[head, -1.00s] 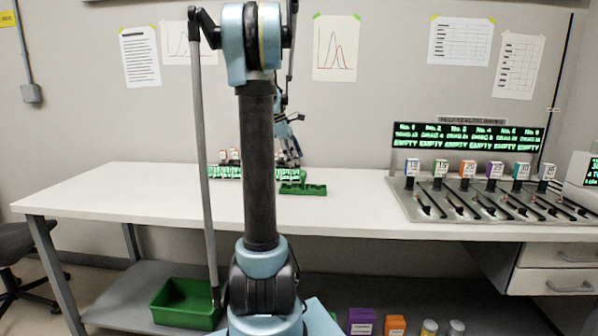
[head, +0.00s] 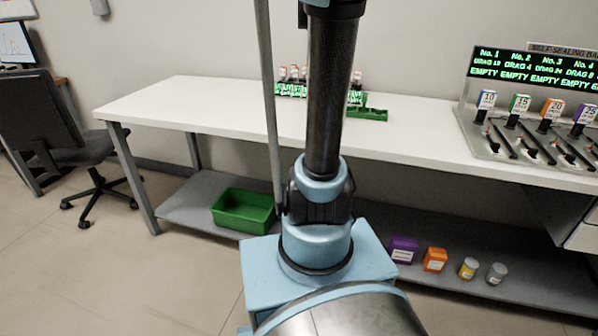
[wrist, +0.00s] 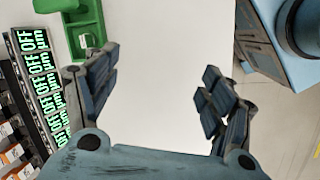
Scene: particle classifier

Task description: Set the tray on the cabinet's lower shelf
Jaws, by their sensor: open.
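A small green tray (head: 367,114) lies on the white bench top, right of my arm's column. Its green end also shows at the top left of the wrist view (wrist: 82,25). My gripper (wrist: 160,75) is open and empty, with bare white bench surface between its fingers; the tray is beyond and left of the left finger, apart from it. In the head view my arm hides the gripper. I cannot clearly make out a cabinet; a grey lower shelf (head: 185,207) runs under the bench.
A green bin (head: 243,210) stands on that shelf, with a purple box (head: 403,250), orange box (head: 434,260) and two jars farther right. A dispenser panel (head: 530,75) is at right. A chair (head: 75,140) stands left.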

